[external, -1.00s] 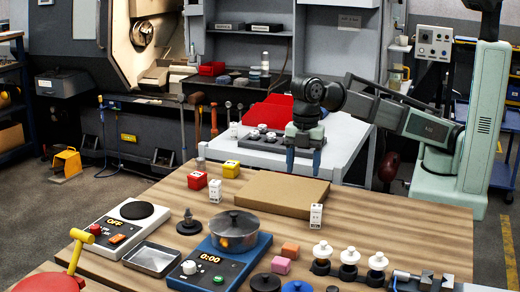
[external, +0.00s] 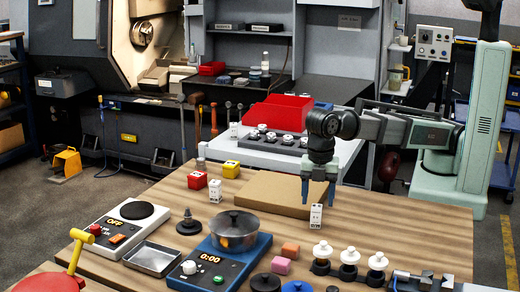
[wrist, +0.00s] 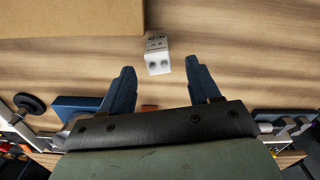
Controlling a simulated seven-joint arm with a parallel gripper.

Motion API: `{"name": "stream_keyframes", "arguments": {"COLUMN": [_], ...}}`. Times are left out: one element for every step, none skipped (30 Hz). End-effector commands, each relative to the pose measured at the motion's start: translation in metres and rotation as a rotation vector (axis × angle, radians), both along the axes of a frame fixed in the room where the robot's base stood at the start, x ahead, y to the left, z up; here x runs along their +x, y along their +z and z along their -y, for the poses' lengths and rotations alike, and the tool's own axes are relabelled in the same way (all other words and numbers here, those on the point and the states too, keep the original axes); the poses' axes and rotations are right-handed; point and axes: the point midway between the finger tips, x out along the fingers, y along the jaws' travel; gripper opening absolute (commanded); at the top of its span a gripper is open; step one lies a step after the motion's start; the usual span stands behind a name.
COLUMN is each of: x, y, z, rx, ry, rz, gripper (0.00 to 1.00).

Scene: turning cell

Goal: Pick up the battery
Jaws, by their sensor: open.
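A small white block with dark print and two round dark marks on one end, which looks like a battery (external: 316,216), stands upright on the wooden table, right of the brown board. In the wrist view the battery (wrist: 157,54) lies between and slightly beyond my fingertips, with a gap on each side. My gripper (external: 318,202) points down with its blue fingers open and empty, right over the battery's top. The fingers (wrist: 161,68) show apart in the wrist view. Whether the tips are level with the battery's top is hard to tell.
A brown board (external: 262,196) lies close to the left of the battery. White-topped pieces (external: 349,255) and a pot (external: 234,230) are nearer the front. Bare table lies to the right.

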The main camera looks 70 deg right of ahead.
Motion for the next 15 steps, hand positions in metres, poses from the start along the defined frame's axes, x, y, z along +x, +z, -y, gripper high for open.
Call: {"name": "stream_keyframes", "arguments": {"x": [0.000,0.000,0.000,0.000,0.000,0.000,0.000,0.000,0.000,0.001,0.001,0.001,0.001,0.002,0.002], "y": [-0.002,-0.003,-0.003,-0.004,-0.005,-0.006,-0.008,-0.009,-0.013,-0.016,-0.019,-0.024,-0.027,-0.031,-0.036], "z": [0.000,0.000,0.000,0.000,0.000,0.000,0.001,0.001,0.001,0.001,0.002,0.002,0.002,0.003,0.003], "rx": [0.000,0.000,0.000,0.000,0.000,0.000,0.000,0.000,0.000,0.000,0.000,-0.001,-0.001,-0.001,-0.001], "ry": [0.000,0.000,0.000,0.000,0.000,0.000,0.000,0.000,0.000,0.000,0.000,0.000,0.000,0.000,0.000], "rz": [0.000,0.000,0.000,0.000,0.000,0.000,0.000,0.000,0.000,0.000,0.000,-0.001,-0.001,-0.001,-0.001], "gripper": [0.62,0.62,0.62,0.62,0.62,0.62,0.62,0.62,0.62,0.62,0.62,0.62,0.62,0.62,0.62]}}
